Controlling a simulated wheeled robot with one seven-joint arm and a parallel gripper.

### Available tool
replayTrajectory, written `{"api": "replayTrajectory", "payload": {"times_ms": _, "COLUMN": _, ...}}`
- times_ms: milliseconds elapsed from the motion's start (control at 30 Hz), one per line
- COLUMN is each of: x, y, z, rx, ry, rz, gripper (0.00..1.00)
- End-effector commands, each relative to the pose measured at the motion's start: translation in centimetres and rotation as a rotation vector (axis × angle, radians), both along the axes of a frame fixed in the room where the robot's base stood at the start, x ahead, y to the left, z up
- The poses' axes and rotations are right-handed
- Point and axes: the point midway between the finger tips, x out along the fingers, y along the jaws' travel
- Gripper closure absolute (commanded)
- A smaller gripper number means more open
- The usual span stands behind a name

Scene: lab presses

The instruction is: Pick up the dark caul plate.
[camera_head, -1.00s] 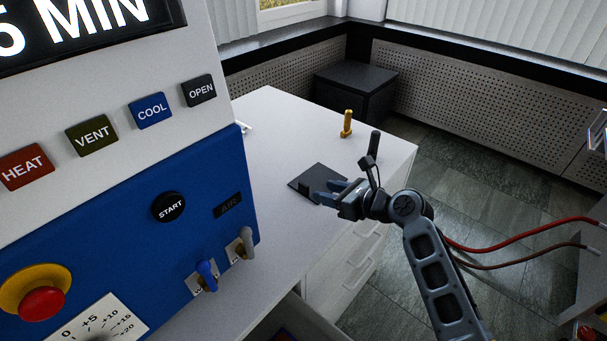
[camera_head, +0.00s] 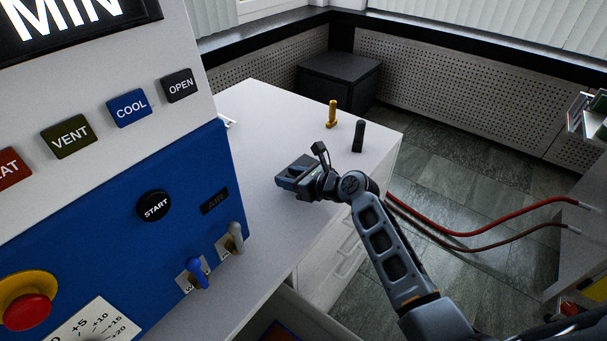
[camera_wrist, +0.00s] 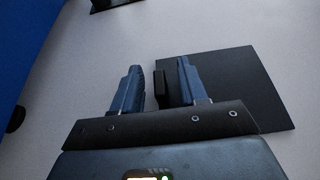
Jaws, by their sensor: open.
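The dark caul plate (camera_wrist: 245,90) is a flat black square lying on the pale worktop, to the right in the wrist view. A small upright dark grip block (camera_wrist: 162,88) stands at its left edge. My gripper (camera_wrist: 159,68) is open, with one blue-grey finger on each side of the block. In the head view my gripper (camera_head: 281,178) is low over the worktop and hides most or all of the plate.
A brass-coloured peg (camera_head: 332,114) and a dark peg (camera_head: 358,136) stand behind my gripper on the worktop (camera_head: 262,110). The blue and white press panel (camera_head: 110,200) with buttons and levers rises on the left. Red hoses (camera_head: 480,228) run at the right.

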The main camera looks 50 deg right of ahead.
Motion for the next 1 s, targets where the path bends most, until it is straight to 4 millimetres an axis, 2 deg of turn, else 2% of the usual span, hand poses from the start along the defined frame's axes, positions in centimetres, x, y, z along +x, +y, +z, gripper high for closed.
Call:
{"api": "replayTrajectory", "payload": {"times_ms": 67, "x": -0.02, "y": 0.00, "z": 0.00, "rx": 0.000, "ry": 0.000, "rz": 0.000, "gripper": 0.61}}
{"api": "replayTrajectory", "payload": {"times_ms": 467, "x": -0.04, "y": 0.01, "z": 0.00, "rx": 0.000, "ry": 0.000, "rz": 0.000, "gripper": 1.00}}
{"api": "replayTrajectory", "payload": {"times_ms": 1000, "x": -0.01, "y": -0.01, "z": 0.32, "rx": -0.002, "ry": -0.001, "rz": 0.001, "gripper": 1.00}}
